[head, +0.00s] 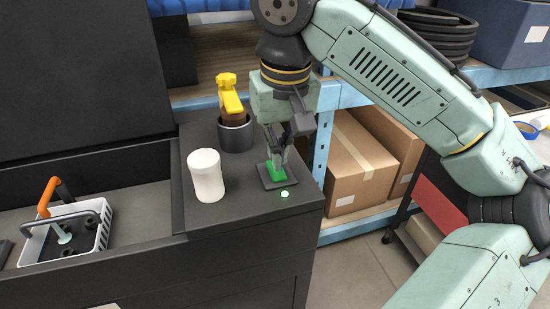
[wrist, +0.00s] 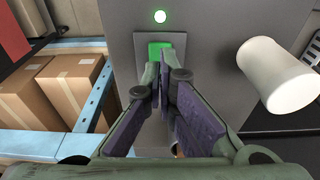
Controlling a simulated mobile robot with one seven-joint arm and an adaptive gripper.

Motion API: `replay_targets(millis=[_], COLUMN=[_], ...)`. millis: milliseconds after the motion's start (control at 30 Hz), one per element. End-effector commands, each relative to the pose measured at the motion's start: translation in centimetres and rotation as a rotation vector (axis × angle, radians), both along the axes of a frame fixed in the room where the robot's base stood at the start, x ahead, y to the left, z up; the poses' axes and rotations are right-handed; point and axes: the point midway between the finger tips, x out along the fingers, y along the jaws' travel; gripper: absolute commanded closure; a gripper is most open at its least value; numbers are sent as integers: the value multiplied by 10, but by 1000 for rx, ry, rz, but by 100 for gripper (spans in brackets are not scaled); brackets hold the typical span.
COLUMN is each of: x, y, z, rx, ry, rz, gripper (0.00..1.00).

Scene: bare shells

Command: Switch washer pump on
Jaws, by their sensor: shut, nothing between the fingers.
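The pump switch is a green rocker (head: 277,170) on a dark square plate (head: 268,182) on top of the dark cabinet. In the wrist view the green rocker (wrist: 157,50) and the lit lamp (wrist: 160,16) lie just beyond my fingertips. My gripper (head: 279,154) points down at the switch with its fingers shut and empty. Its tips (wrist: 162,73) are at the rocker and cover part of it; I cannot tell whether they touch.
A white cylinder (head: 206,176) stands left of the switch. A dark cup (head: 236,136) holding a yellow-topped bottle (head: 229,97) stands behind. A white basket (head: 98,238) sits in the sunken basin at left. Cardboard boxes (head: 352,165) fill the blue shelf at right.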

Motion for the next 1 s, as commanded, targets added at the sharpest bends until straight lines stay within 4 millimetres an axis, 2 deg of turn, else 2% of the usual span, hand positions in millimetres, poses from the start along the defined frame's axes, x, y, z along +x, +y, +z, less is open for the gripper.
replay_targets(millis=[33, 500, 1000], x=[0, 0, 0], y=[0, 0, 0], z=[9, 44, 44], rx=[1, 0, 0], ry=[0, 0, 0], rz=[0, 0, 0], gripper=[100, 100, 100])
